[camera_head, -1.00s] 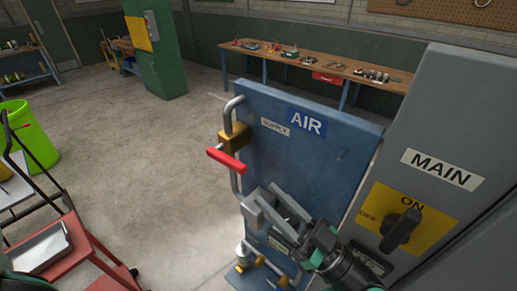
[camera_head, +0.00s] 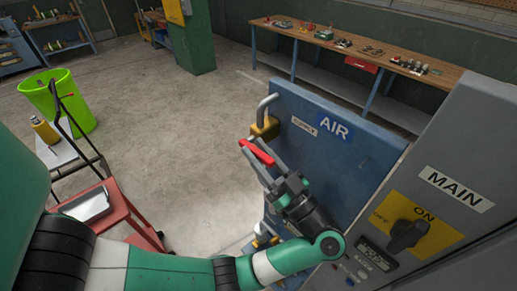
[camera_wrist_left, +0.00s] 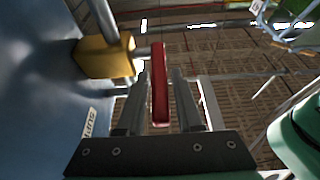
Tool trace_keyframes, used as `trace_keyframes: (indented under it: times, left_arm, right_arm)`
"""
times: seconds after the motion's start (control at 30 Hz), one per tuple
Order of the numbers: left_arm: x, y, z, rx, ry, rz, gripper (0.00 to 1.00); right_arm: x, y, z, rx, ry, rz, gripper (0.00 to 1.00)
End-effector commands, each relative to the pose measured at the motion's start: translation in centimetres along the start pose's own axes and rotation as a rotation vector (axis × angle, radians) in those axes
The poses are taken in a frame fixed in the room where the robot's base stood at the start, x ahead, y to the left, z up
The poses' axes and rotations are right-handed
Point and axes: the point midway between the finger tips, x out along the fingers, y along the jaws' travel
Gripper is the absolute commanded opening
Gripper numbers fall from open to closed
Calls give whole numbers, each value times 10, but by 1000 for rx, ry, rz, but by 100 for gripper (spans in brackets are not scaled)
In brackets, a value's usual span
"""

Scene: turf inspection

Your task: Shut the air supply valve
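The air supply valve has a yellow brass body (camera_head: 265,128) on a grey pipe at the left edge of the blue AIR panel (camera_head: 360,165). Its red lever (camera_head: 258,152) sticks out from the body, away from the panel. My left gripper (camera_head: 255,157) is at the lever, just below the valve body. In the left wrist view the red lever (camera_wrist_left: 159,85) lies between the two fingers of my left gripper (camera_wrist_left: 160,100), with a gap showing on each side. The brass body (camera_wrist_left: 104,57) is left of the fingers. My right gripper is not in view.
The grey MAIN cabinet (camera_head: 480,150) with a black rotary switch (camera_head: 408,236) stands close on the right. A red cart (camera_head: 120,212) and a lime bin (camera_head: 60,100) are on the left. A workbench (camera_head: 365,62) stands behind. The floor between is clear.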

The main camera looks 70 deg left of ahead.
Motion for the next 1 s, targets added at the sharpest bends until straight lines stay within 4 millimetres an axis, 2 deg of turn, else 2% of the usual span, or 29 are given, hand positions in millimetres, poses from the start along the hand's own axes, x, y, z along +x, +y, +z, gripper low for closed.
trace_keyframes:
  times: [0.13,0.33,1.0]
  left_arm:
    - [0,0,0,0,0,0,35]
    - [-1,0,0,0,0,0,0]
    - [-1,0,0,0,1,0,0]
  right_arm:
    - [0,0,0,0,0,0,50]
    - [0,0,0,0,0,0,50]
    - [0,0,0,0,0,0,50]
